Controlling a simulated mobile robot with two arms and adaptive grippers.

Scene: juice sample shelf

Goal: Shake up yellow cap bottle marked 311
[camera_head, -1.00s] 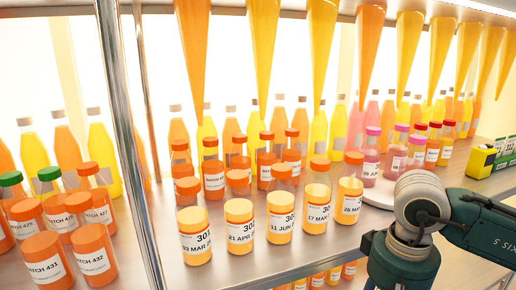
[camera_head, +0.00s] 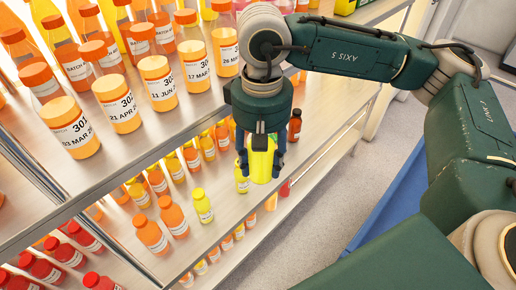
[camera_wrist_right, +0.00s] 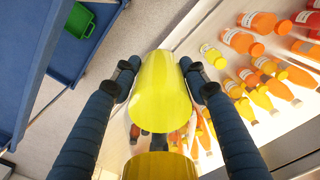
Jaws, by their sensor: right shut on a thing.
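My right gripper (camera_head: 262,150) hangs in front of the shelf's edge, pointing down. It is shut on a yellow bottle (camera_head: 262,165), held clear of the shelves. In the right wrist view my right gripper (camera_wrist_right: 161,80) has its two dark fingers on either side of the smooth yellow bottle (camera_wrist_right: 162,95). A darker yellow part sits nearest that camera. No number shows on the held bottle, so I cannot tell if it reads 311. My left gripper is not in view.
The upper shelf (camera_head: 170,130) holds several orange-capped bottles. Below, another shelf (camera_head: 215,232) holds orange and yellow bottles, including a standing yellow-capped bottle (camera_head: 202,206).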

